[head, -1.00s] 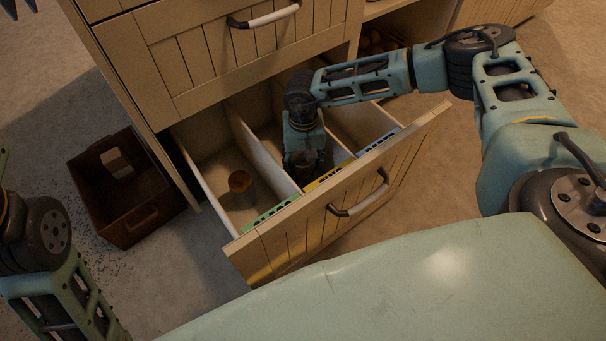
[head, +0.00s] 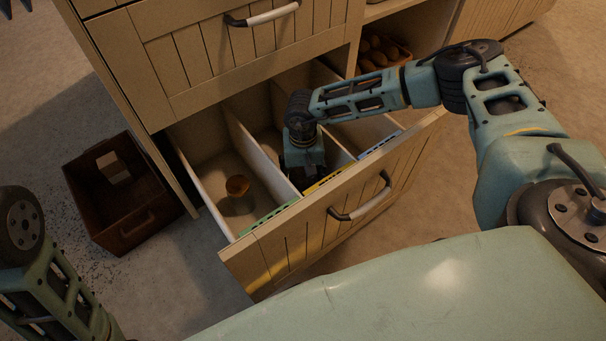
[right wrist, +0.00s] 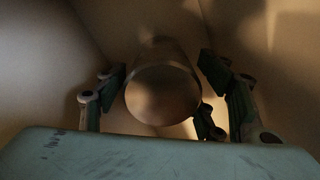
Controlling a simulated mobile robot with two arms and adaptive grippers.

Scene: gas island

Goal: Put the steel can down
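The steel can (right wrist: 164,97) shows in the dim right wrist view, end-on between my right fingers, inside a pale compartment. My right gripper (right wrist: 165,80) appears open around it, with a narrow gap visible at the fingertips. In the head view my right gripper (head: 302,180) points down into the middle compartment, behind the yellow label (head: 328,179). The can is hidden there by the gripper and the drawer walls. Whether the can touches the compartment floor is not clear. My left gripper is out of the head view; only part of its arm shows at lower left.
A brown crate (head: 125,232) with a pale block (head: 113,167) stands on the floor at left. A tray of egg-like items (head: 384,50) is on the shelf behind my right arm.

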